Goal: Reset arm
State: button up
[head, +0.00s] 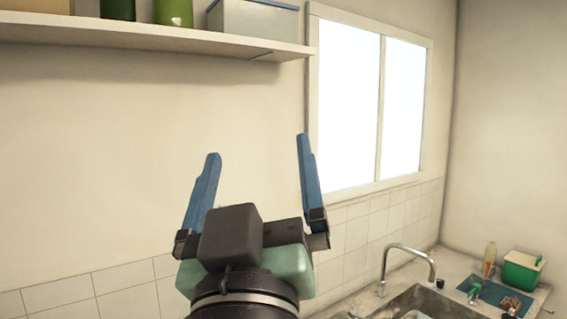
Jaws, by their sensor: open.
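My gripper (257,147) is in the lower middle of the head view. Its two blue fingers point up and stand wide apart, with nothing between them. It is in front of the bare wall, below the shelf (160,36) and left of the window (375,105). No saucepan is in view.
The shelf at upper left holds green jars (173,12) and a grey box (253,30). At lower right are a sink (425,303) with a curved faucet (411,250), a bottle (490,260) and a green container (521,271). The wall around my gripper is clear.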

jog(key=s+d+r+m+t, duration=0.2)
jog(key=s+r+m+t, duration=0.1)
jog(key=s+r, duration=0.3)
jog(key=shift+s+d+r+t+h, duration=0.2)
jog(key=shift+s+r+t+h, duration=0.15)
jog(key=shift+s, duration=0.45)
jog(key=shift+f, duration=0.1)
